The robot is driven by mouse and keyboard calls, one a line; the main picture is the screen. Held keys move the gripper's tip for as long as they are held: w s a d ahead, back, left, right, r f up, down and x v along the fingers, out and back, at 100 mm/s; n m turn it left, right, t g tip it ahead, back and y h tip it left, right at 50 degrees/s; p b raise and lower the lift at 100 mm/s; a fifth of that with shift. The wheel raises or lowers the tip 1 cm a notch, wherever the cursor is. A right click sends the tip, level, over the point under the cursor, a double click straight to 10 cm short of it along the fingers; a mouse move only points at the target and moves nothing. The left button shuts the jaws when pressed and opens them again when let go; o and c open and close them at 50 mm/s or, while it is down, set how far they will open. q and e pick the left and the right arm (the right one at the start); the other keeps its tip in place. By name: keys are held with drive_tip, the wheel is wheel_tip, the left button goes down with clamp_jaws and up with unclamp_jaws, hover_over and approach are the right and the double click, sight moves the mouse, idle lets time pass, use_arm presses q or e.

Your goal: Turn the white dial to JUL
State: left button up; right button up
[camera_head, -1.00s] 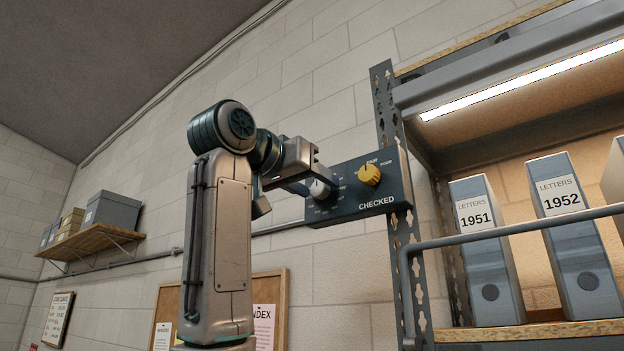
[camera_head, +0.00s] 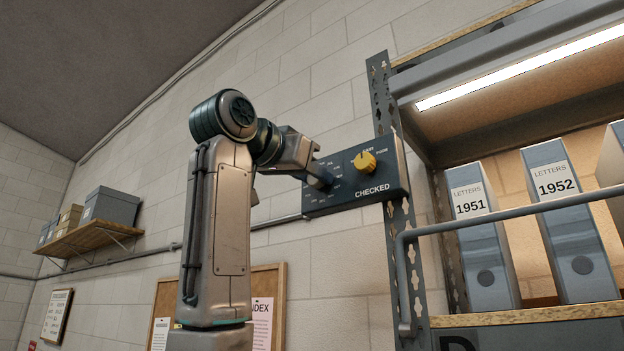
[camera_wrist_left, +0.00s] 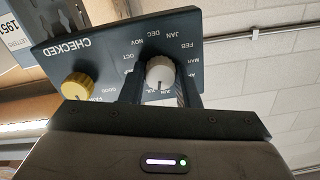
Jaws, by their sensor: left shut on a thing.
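The dark control panel (camera_head: 340,203) marked CHECKED is fixed beside the shelf post; it also shows upside down in the left wrist view (camera_wrist_left: 105,40). The white dial (camera_wrist_left: 160,71) sits in a ring of month names. My left gripper (camera_wrist_left: 160,92) is shut on it, one finger on each side. A dark pointer line on the dial points toward the bottom of the wrist picture; the labels there are too small and partly covered to read surely. In the head view my left gripper (camera_head: 320,177) hides the dial. My right gripper is not in view.
A yellow knob (camera_head: 365,161) is on the same panel, close beside the white dial. A grey rail (camera_head: 500,220) crosses in front of shelved letter boxes (camera_head: 483,250) at right. A wall shelf (camera_head: 90,240) with boxes and a notice board (camera_head: 268,285) are at left.

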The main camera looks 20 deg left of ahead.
use_arm(q)
drive_tip(key=shift+m+b, duration=0.35)
drive_tip(key=shift+m, duration=0.75)
drive_tip(key=o, duration=1)
drive_tip(key=shift+s, duration=0.1)
drive_tip(key=shift+c, duration=0.2)
drive_tip(key=shift+s, duration=0.1)
drive_tip(key=b+v, duration=0.5)
drive_tip(key=v, duration=0.5)
drive_tip(key=shift+s+b, duration=0.35)
drive_tip(key=shift+b, duration=0.05)
